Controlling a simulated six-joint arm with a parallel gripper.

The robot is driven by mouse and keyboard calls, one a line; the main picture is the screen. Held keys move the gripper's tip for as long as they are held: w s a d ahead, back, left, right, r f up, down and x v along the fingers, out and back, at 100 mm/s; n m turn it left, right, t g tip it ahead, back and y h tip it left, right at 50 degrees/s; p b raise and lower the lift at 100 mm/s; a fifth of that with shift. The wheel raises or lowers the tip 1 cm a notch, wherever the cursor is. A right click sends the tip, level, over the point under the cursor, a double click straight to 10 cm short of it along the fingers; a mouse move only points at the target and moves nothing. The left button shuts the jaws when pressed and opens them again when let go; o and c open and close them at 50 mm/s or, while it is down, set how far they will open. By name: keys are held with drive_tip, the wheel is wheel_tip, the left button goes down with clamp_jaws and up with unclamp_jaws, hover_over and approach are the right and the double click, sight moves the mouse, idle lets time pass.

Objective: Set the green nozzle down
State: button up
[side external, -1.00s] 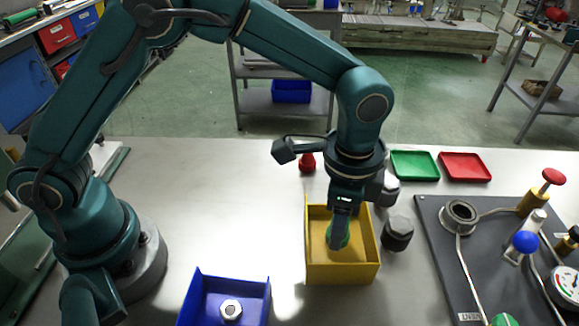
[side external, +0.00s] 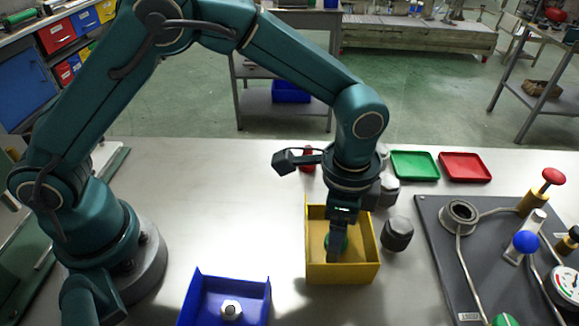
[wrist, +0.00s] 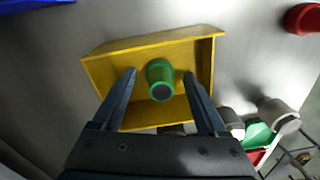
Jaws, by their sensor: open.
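The green nozzle (wrist: 160,80) is inside the yellow bin (wrist: 110,67), between my gripper's fingers with a gap on both sides in the wrist view. It looks upright, its dark round opening facing the camera. In the side view the nozzle (side external: 337,243) is partly hidden behind my fingers. My gripper (wrist: 160,80) is open and reaches down into the yellow bin (side external: 343,273). I cannot tell exactly how the nozzle meets the bin floor.
A blue bin (side external: 262,300) with a grey nut (side external: 230,310) stands at front left. Grey hex-topped pieces (side external: 397,234) stand right of the yellow bin. A red nozzle (side external: 308,160), green tray (side external: 415,165) and red tray (side external: 465,167) lie behind. A dark fixture board (side external: 445,262) is at right.

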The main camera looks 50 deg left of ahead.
wheel_tip(320, 180, up, 11)
drive_tip(key=shift+s+d+r, duration=0.1)
drive_tip(key=shift+s+d, duration=0.05)
drive_tip(key=s+a+r+n+t+h, duration=0.1)
drive_tip(key=s+a+r+n, duration=0.15)
drive_tip(key=a, duration=0.25)
drive_tip(key=s+a+r+n+t, duration=0.1)
drive_tip(key=a+r+n, duration=0.2)
drive_tip(key=a+r, duration=0.1)
drive_tip(key=s+a+f+n+t, duration=0.3)
drive_tip(key=s+a+n, duration=0.3)
drive_tip(key=s+a, duration=0.1)
drive_tip(key=shift+s+a+f+y, duration=0.2)
drive_tip(key=shift+s+f+y, duration=0.15)
drive_tip(key=shift+s, duration=0.3)
